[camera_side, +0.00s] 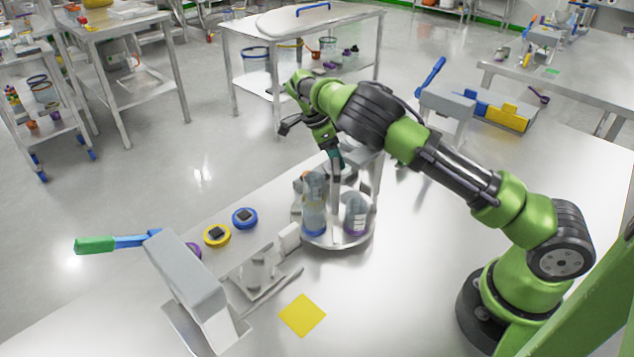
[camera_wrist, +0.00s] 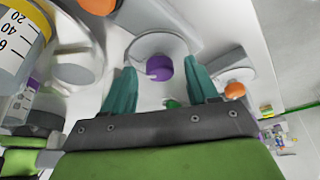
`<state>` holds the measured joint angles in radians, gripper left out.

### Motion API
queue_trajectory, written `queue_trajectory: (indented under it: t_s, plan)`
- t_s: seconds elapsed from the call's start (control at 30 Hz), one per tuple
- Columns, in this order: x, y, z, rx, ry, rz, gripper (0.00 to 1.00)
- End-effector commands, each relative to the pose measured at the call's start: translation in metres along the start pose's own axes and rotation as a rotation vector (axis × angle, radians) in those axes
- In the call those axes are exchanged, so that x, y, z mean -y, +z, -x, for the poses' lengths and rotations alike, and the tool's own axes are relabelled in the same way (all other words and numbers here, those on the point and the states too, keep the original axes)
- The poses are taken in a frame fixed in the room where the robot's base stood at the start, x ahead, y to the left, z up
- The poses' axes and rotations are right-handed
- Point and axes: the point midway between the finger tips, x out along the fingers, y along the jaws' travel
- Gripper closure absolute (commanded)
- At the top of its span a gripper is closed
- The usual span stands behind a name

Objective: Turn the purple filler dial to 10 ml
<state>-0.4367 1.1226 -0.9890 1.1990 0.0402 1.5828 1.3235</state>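A purple disc (camera_side: 193,251), mostly hidden behind a grey block, sits at the left end of a row with a yellow disc and a blue disc. I cannot tell whether it is the filler dial. My gripper (camera_side: 338,160) is far to its right, above the round stand with bottles. In the wrist view my two teal fingers (camera_wrist: 164,90) are spread apart. A round purple part (camera_wrist: 159,68) shows beyond and between them, against a pale round body. No contact is visible. I cannot read any dial marking or setting.
Bottles stand on the round metal stand (camera_side: 337,240) below my gripper. The yellow disc (camera_side: 217,236) and blue disc (camera_side: 245,218) have dark knobs. A grey block with a green-ended lever (camera_side: 95,244) stands left. A yellow square (camera_side: 302,315) lies in front.

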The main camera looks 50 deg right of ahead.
Motion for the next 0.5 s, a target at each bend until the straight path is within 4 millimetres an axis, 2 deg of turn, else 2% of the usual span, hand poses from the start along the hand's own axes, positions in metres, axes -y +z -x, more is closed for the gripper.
queue_trajectory:
  t_s: [0.03, 0.33, 0.5]
  plan:
    - [0.0000, 0.0000, 0.0001, 0.000, 0.000, 0.000, 0.48]
    - [0.0001, -0.0001, 0.0004, 0.000, 0.000, 0.001, 0.94]
    - [-0.0001, 0.0000, 0.0006, 0.000, -0.002, 0.007, 0.97]
